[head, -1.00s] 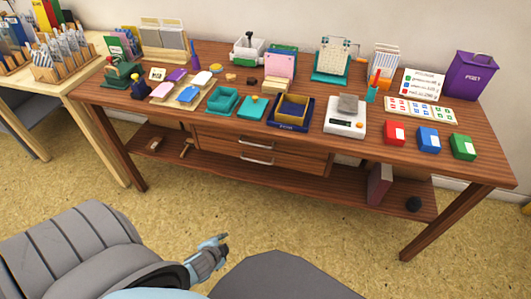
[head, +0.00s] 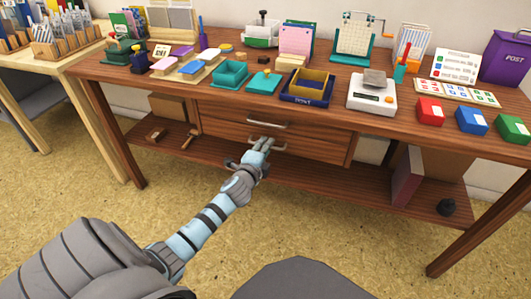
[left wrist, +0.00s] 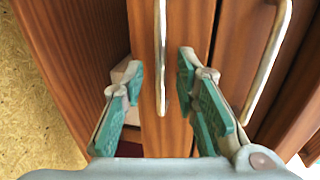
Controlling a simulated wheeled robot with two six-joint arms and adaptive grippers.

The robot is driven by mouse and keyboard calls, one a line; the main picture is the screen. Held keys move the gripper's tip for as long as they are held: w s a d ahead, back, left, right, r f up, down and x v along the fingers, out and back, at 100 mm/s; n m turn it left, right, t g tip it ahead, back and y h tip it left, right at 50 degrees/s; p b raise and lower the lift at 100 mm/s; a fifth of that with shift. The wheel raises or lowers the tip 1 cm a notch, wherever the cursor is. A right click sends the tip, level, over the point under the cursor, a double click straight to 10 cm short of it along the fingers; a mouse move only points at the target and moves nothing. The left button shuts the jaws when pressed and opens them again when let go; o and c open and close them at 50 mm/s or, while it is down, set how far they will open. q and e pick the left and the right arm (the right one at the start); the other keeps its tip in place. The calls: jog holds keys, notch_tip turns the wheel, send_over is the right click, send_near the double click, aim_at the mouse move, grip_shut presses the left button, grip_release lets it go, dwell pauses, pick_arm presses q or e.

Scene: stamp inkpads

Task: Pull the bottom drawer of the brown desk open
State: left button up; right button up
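The brown desk (head: 345,140) has two stacked drawers under its top, and both look shut. The bottom drawer (head: 320,153) has a silver bar handle (head: 281,147), partly hidden by my left gripper (head: 263,146). In the left wrist view, the open left gripper (left wrist: 160,78) has one finger on each side of the bottom handle (left wrist: 160,35). Gaps show between the fingers and the bar. The top drawer's handle (left wrist: 272,60) lies to the right there, outside the fingers; it also shows in the head view (head: 267,124). My right gripper is not in view.
A lower shelf (head: 300,182) runs under the drawers. Stamps, inkpads and a scale (head: 371,95) crowd the desktop. The floor in front is clear.

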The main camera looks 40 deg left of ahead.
pick_arm(q)
jog(key=shift+w, duration=0.25)
jog(key=shift+c, duration=0.6)
grip_shut()
jog(key=shift+s, duration=0.15)
